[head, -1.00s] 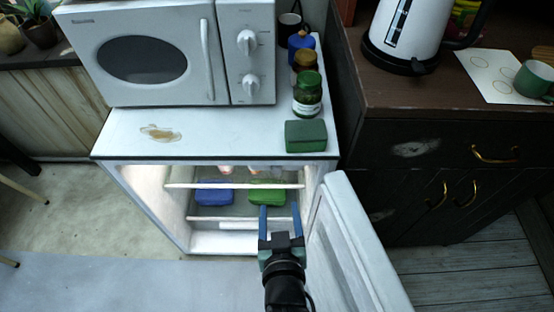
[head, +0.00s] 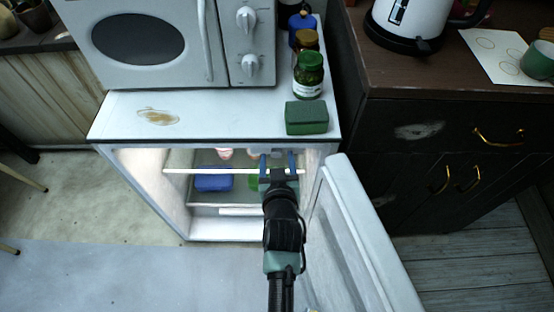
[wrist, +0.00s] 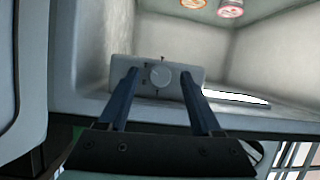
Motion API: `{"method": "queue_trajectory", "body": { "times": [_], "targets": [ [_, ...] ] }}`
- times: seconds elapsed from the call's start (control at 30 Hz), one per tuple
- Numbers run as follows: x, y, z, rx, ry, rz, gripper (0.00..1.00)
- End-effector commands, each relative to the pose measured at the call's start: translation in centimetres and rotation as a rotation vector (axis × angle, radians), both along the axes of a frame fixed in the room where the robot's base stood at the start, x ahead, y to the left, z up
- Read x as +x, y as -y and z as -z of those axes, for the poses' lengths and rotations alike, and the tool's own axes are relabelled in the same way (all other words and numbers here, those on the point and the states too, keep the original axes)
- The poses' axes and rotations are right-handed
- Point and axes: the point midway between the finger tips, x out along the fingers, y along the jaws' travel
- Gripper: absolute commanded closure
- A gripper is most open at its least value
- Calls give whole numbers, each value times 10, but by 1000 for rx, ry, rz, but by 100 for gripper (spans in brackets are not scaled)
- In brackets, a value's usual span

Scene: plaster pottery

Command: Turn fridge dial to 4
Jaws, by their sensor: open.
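The fridge (head: 225,112) stands open, with its door (head: 365,245) swung to the right. The round, pale fridge dial (wrist: 160,76) sits on a light panel (wrist: 195,78) with small dark marks around it, in the upper part of the fridge interior. I cannot read the dial's setting. My gripper (head: 277,158) is open and empty, reaching into the upper right of the fridge. In the wrist view its two blue fingers (wrist: 160,84) stand on either side of the dial. I cannot tell whether they touch it.
A thin shelf edge (head: 215,171) runs across the fridge by my gripper. A blue box (head: 213,182) and a mostly hidden green one lie below it. A green sponge (head: 307,118) and jars (head: 309,76) stand on top, beside the microwave (head: 135,45). A dark cabinet (head: 420,130) is at right.

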Motion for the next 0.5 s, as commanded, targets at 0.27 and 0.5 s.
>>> {"method": "queue_trajectory", "body": {
  "times": [0.27, 0.5],
  "targets": [
    [0, 0, 0, 0, 0, 0, 43],
    [0, 0, 0, 0, 0, 0, 86]
  ]
}}
